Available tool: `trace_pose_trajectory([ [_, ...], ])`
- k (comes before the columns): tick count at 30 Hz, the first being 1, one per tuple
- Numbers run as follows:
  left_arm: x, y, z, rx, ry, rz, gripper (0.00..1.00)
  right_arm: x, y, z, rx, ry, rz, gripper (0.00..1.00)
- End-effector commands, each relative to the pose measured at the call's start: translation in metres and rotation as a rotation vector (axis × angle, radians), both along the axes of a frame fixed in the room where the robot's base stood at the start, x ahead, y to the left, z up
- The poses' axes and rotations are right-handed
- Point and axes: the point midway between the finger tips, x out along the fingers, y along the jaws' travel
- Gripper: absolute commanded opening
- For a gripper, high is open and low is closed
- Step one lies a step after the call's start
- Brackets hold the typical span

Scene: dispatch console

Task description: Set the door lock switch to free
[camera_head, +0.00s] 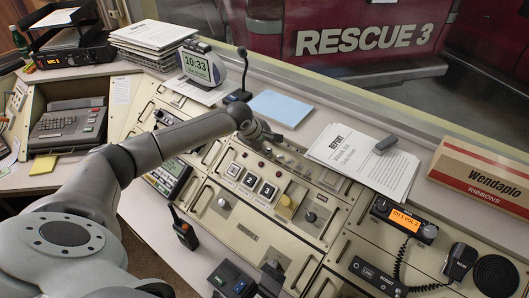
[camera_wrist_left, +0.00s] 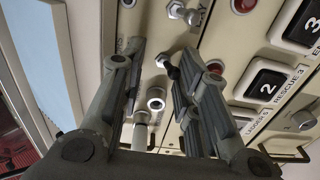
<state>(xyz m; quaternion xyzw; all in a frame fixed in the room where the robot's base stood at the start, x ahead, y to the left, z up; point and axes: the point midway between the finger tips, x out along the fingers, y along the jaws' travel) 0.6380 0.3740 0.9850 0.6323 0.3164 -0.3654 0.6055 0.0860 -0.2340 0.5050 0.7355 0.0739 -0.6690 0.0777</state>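The console's switch panel (camera_head: 228,222) has a row of small metal switches along its upper edge. No door lock label is readable, so I cannot tell which switch it is or how it is set. My left gripper (camera_head: 268,134) is over that upper edge. In the left wrist view my left gripper (camera_wrist_left: 164,58) has its two fingers apart. A metal switch with a round end (camera_wrist_left: 156,102) shows between the fingers, with no finger visibly closed on it. Another metal switch (camera_wrist_left: 184,12) lies beyond the fingertips. My right gripper is not in view.
A blue pad (camera_head: 280,107), report papers (camera_head: 352,165) and a microphone (camera_head: 241,75) stand on the ledge behind. A handheld radio (camera_head: 184,231) stands in front.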

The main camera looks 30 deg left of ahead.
Motion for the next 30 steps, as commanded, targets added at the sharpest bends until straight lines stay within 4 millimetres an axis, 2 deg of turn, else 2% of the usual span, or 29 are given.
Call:
trace_pose_trajectory([
  [1, 0.008, 0.001, 0.010, -0.003, -0.027, 0.001, 0.20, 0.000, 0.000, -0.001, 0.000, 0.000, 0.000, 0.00],
  [9, 0.016, 0.001, 0.017, -0.002, -0.034, 0.001, 0.20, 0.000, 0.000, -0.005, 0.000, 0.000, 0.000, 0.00],
  [30, 0.017, 0.001, 0.021, 0.000, -0.033, 0.002, 0.20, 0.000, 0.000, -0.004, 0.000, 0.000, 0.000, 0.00],
])
